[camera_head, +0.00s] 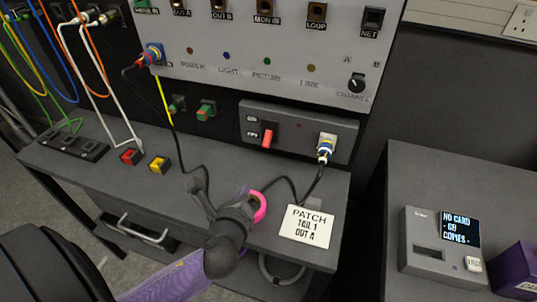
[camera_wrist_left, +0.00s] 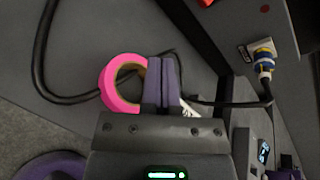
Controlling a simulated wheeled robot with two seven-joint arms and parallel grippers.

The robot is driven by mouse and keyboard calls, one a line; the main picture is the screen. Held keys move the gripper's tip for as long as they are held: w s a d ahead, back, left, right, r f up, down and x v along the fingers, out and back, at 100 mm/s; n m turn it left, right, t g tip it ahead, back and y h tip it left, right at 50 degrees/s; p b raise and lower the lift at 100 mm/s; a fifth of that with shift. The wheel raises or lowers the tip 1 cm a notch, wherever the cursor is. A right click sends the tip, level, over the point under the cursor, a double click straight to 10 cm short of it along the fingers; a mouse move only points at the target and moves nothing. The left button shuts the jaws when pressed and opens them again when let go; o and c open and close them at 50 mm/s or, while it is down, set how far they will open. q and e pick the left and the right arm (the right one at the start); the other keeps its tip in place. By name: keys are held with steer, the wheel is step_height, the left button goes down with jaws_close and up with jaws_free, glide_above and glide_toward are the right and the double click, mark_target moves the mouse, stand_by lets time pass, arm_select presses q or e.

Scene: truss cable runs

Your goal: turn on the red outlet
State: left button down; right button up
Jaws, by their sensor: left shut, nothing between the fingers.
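A grey outlet box (camera_head: 345,130) is mounted at the back of the desk, below the large panel. It has a red rocker switch (camera_head: 268,134), a small dark red indicator (camera_head: 298,126) and a plug (camera_head: 325,146) with blue and yellow bands in its right side. The plug also shows in the left wrist view (camera_wrist_left: 263,60). My left gripper (camera_head: 245,197) is over the desk, in front of and below the switch and apart from it. Its fingers (camera_wrist_left: 162,84) are closed with nothing between them, beside a pink ring of tape (camera_head: 260,207). My right gripper is not in view.
A "PATCH TAIL 1 OUT A" card (camera_head: 306,227) lies right of the tape. Black cable (camera_head: 282,183) crosses the desk near my gripper. A card reader (camera_head: 430,250) stands on the right cabinet.

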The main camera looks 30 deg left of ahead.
mark_target(267, 139)
arm_select(q)
steer(key=w+m, duration=0.1)
steer(key=m, duration=0.1)
steer(key=m+t+h, duration=0.1)
steer(key=m, duration=0.1)
steer(key=w+r+m+t, duration=0.1)
steer(key=m, duration=0.2)
steer(key=shift+w, duration=0.35)
steer(key=shift+w+d+m+t+h, duration=0.15)
steer(key=shift+m+h, duration=0.1)
steer(key=shift+m, duration=0.25)
steer(key=shift+w+a+m+t+h, duration=0.15)
steer(key=shift+m+h, duration=0.1)
steer(key=shift+m, duration=0.25)
steer(key=shift+s+d, duration=0.1)
steer(key=b+x, duration=0.2)
steer(key=x, duration=0.6)
steer(key=shift+w+f, duration=0.15)
steer(key=shift+w, duration=0.2)
steer(key=shift+w+a+b, duration=0.25)
steer(key=shift+w+b, duration=0.1)
steer(key=shift+w, duration=0.25)
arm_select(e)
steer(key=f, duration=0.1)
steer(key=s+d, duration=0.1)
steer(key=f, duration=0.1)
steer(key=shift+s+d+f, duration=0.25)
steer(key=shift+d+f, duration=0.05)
